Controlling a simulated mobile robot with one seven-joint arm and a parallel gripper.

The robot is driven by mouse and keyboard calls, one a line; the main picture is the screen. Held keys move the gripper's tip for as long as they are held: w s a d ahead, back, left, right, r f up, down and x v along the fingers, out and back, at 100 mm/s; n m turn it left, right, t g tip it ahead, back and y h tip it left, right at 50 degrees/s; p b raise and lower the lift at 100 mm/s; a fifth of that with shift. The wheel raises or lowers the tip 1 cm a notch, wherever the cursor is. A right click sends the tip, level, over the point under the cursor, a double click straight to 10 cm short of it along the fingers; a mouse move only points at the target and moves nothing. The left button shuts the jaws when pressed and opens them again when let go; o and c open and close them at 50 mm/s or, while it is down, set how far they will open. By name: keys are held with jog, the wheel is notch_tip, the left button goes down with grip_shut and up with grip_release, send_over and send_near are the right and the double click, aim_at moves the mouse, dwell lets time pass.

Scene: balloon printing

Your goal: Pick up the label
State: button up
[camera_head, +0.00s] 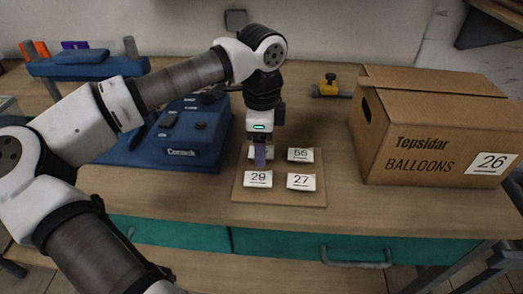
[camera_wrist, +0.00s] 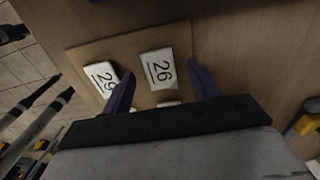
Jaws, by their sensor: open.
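Several small white number labels lie on a square brown board (camera_head: 240,195). The head view shows label 29 (camera_head: 258,179) front left, label 27 (camera_head: 301,182) front right and label 55 (camera_head: 300,155) back right. The back-left label (camera_head: 270,151) is mostly hidden by my gripper (camera_head: 260,158). In the wrist view my gripper (camera_wrist: 160,68) is open, and label 26 (camera_wrist: 157,70) shows between its two purple fingers, with no visible grip on it. Label 29 (camera_wrist: 102,78) is partly covered by the left finger. Two other labels show only as slivers above the gripper body.
A cardboard box (camera_head: 435,130) marked "Tepsidar BALLOONS 26" stands at the right. A blue machine (camera_head: 185,135) stands left of the board. A yellow-and-black object (camera_head: 328,86) lies behind. Bare wooden table (camera_head: 340,205) lies in front, above teal drawers (camera_head: 300,246).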

jog(key=shift+f+b, duration=0.25)
jog(key=shift+b, duration=0.25)
dwell(0.4)
jog(key=c, duration=1.1)
